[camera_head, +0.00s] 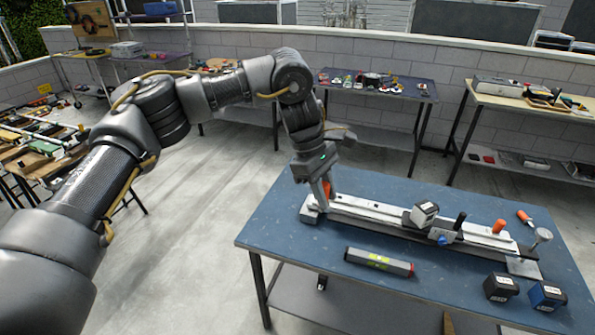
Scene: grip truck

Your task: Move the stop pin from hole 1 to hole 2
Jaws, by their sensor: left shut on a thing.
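My left gripper (322,192) points down at the left end of a long metal rail fixture (376,213) on the blue table. It is shut on a small orange piece, which looks like the stop pin (327,187); the fingers partly cover it. Whether its lower end sits in a hole or is clear of the rail, I cannot tell. The holes and their numbers are too small to make out. A similar orange knob (498,226) stands toward the rail's right end. My right gripper is not in view.
A grey-and-white block (424,213), black upright handle (460,221) and blue knob (442,240) sit along the rail. A grey bar (378,262) lies in front. Two dark boxes (501,287) (547,295) stand front right. An orange-handled tool (524,217) lies behind the rail. The table's left front is clear.

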